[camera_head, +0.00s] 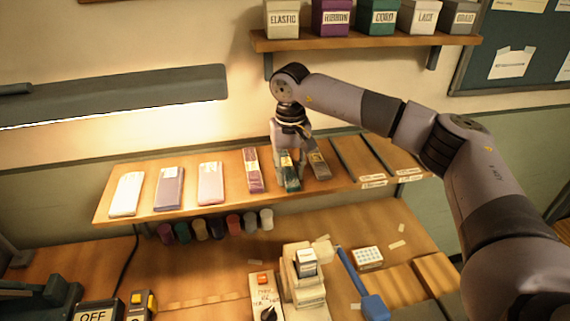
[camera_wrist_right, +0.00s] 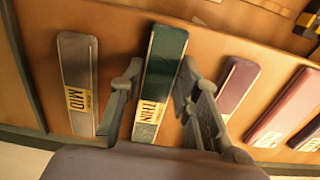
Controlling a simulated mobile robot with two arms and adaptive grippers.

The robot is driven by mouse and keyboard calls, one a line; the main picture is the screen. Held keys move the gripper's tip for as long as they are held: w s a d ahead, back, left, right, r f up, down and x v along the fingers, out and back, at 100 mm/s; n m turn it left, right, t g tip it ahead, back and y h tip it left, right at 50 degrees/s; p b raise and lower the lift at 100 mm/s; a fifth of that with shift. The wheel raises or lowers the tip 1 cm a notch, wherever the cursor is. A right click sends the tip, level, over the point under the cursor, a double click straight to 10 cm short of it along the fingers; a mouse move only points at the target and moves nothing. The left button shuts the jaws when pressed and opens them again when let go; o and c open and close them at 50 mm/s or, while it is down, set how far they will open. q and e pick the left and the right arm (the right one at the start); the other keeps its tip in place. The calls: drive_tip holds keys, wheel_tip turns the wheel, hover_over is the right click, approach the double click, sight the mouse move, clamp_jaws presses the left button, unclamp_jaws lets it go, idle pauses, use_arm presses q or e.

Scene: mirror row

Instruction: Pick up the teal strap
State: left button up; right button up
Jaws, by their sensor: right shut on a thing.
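The teal strap (camera_head: 290,176) is a flat dark-green piece with a cream label, among the row of straps on the slanted wooden shelf. In the right wrist view the teal strap (camera_wrist_right: 165,62) lies between the fingers, and its label reads THIN. My right gripper (camera_head: 289,156) reaches down from above and is shut on the teal strap, one finger along each long side. It also shows in the right wrist view (camera_wrist_right: 158,95). The strap appears to be still at the shelf. My left gripper is not in view.
A grey strap (camera_head: 318,165) labelled MID and a maroon strap (camera_head: 253,170) lie close on either side. Pink, purple and white pieces lie further left on the shelf (camera_head: 232,203). Spools (camera_head: 218,229) hang below it. A bin shelf (camera_head: 360,40) is above.

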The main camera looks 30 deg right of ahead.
drive_tip(key=c, duration=0.5)
